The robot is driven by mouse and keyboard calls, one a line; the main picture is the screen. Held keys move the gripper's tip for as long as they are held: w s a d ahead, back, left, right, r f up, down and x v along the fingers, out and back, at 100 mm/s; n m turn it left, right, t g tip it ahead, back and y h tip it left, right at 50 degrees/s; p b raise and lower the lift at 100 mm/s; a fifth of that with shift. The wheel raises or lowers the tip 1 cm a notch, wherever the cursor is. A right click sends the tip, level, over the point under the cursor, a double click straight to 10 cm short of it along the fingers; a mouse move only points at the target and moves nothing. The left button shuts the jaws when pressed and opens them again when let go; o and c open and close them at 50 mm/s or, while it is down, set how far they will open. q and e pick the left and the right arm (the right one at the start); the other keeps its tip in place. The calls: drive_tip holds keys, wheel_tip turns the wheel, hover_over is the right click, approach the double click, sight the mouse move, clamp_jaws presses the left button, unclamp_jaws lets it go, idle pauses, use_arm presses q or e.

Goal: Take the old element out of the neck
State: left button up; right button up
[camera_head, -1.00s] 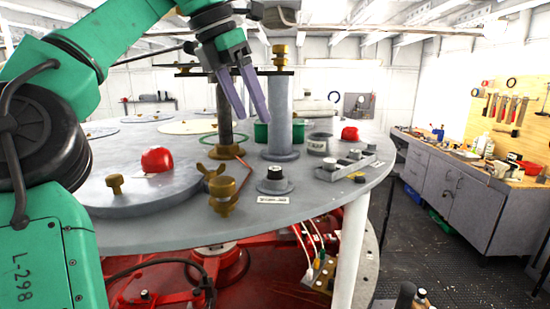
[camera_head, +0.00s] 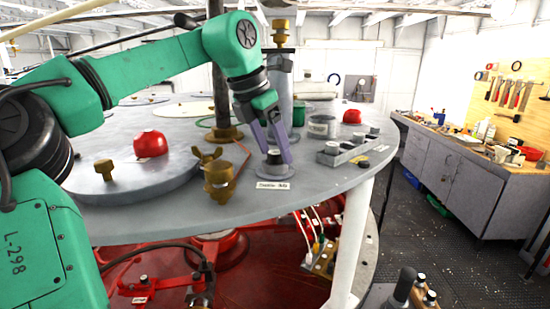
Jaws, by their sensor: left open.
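The neck (camera_head: 272,171) is a short grey flanged collar near the front edge of the round grey deck plate. A dark cylindrical element (camera_head: 275,153) stands up in it, partly hidden by the gripper. A small white label (camera_head: 272,185) lies in front of the neck. My left gripper (camera_head: 272,156) is open and points down at the neck. Its two purple fingers stand on either side of the element, with their tips near the collar. I cannot tell whether either finger touches the element. My right gripper is out of view.
A brass valve (camera_head: 219,180) stands just left of the neck, with a red cap (camera_head: 150,144) further left. A grey cup (camera_head: 322,127) and a metal rack (camera_head: 345,151) are to the right. A tall grey post (camera_head: 279,75) stands behind. A workbench (camera_head: 470,180) is at far right.

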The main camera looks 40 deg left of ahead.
use_arm(q)
drive_tip(key=shift+s+d+r, duration=0.1)
drive_tip(key=shift+s+d, duration=0.1)
drive_tip(key=shift+d, duration=0.05)
drive_tip(key=shift+c, duration=0.3)
drive_tip(key=shift+w+a, duration=0.1)
drive_tip(key=shift+a, duration=0.05)
clamp_jaws()
